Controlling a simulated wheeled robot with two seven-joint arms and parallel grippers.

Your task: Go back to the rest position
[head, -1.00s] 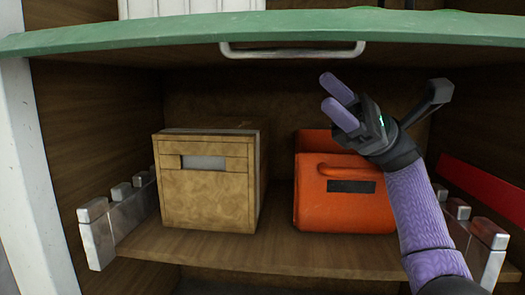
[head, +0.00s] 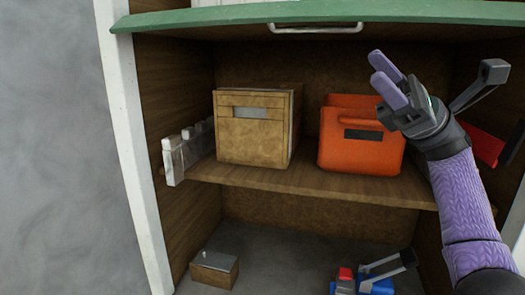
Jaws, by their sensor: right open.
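My right gripper (head: 387,79), with purple fingers, is raised at the right of the head view. Its fingers are apart and hold nothing. It shows in front of the upper right part of the orange bin (head: 348,148), and I cannot tell exactly how far it is from it. My right arm, in a purple sleeve, comes up from the lower right. My left gripper is not in view.
A wooden box (head: 250,143) and the orange bin stand on the wooden shelf (head: 310,180). A green edge (head: 220,17) with a metal handle (head: 315,28) runs above. Below are a small wooden box (head: 213,270) and a blue and red item (head: 375,285). Grey wall lies left.

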